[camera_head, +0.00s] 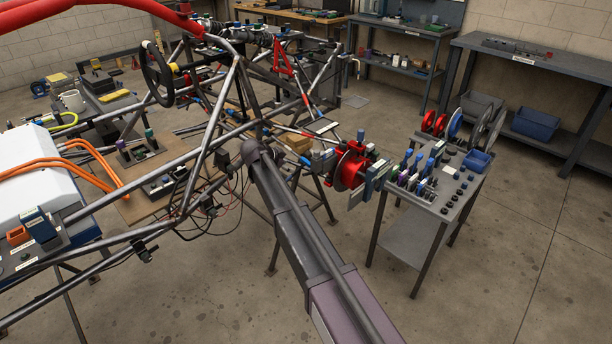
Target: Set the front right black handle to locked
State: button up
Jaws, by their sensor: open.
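A tube chassis (228,90) of bare metal tubes fills the left and middle of the view. A small black handle or clamp (145,252) sits on its low front tube. Whether this is the front right handle, and how it is set, I cannot tell. My arm reaches up from the bottom to the near side of the frame.
A grey parts cart (440,205) with bottles, discs and a blue bin stands right. A red brake disc (350,170) is beside the chassis. A white box (40,165) with orange cables is at left. Workbenches (545,60) line the back. Floor at lower right is clear.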

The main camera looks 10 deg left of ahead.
aim_at(305, 174)
jog(key=b+x, duration=0.8)
jog(key=x, duration=0.4)
jog(key=shift+f, duration=0.15)
jog(key=shift+w+d+f+b, duration=0.4)
jog(key=shift+w+f+b, duration=0.05)
jog(key=shift+b, duration=0.2)
grip_shut()
